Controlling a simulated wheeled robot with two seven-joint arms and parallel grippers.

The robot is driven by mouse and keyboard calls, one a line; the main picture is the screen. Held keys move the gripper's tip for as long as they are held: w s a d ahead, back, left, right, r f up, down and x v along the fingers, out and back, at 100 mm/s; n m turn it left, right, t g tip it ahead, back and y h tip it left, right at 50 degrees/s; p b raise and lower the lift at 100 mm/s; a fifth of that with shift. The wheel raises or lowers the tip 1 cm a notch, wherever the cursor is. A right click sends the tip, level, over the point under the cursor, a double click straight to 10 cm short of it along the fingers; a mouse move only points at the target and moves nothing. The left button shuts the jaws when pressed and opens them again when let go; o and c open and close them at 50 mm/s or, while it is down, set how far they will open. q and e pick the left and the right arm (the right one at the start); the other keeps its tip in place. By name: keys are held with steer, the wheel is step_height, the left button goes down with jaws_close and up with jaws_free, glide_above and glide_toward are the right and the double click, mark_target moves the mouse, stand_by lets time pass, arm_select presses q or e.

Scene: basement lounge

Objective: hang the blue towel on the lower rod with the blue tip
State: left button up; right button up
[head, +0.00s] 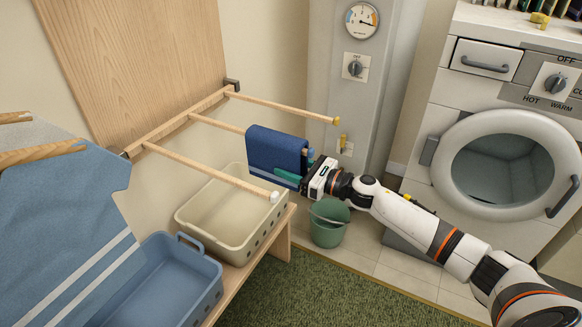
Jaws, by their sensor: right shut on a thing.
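The dark blue towel (272,150) is folded over at the end of the middle wooden rod (218,124) of a wall rack. The rod runs in at the towel's left edge, just under its top fold, and a small blue tip (310,153) shows past its right edge. Whether the towel's weight rests on the rod I cannot tell. My right gripper (303,181) is shut on the towel's lower right side, and a teal strip (287,176) shows there. My left gripper is not in view.
The rack also has a yellow-tipped rod (290,107) behind and a white-tipped rod (205,169) in front. Below stand a cream basket (240,240) and a blue basket (207,272) on a bench. A green bucket (329,232) stands under my right gripper. Blue clothing (60,225) hangs at left.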

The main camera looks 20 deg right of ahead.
steer(key=o, duration=1.1)
steer(key=shift+o, duration=0.2)
steer(key=shift+s+d+f, duration=0.1)
steer(key=shift+s, duration=0.1)
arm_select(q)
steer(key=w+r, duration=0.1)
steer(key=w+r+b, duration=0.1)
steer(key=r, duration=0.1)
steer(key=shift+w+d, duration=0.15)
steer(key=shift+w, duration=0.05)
arm_select(e)
steer(key=v, duration=1.1)
steer(key=shift+s+d, duration=0.2)
steer(key=shift+d, duration=0.05)
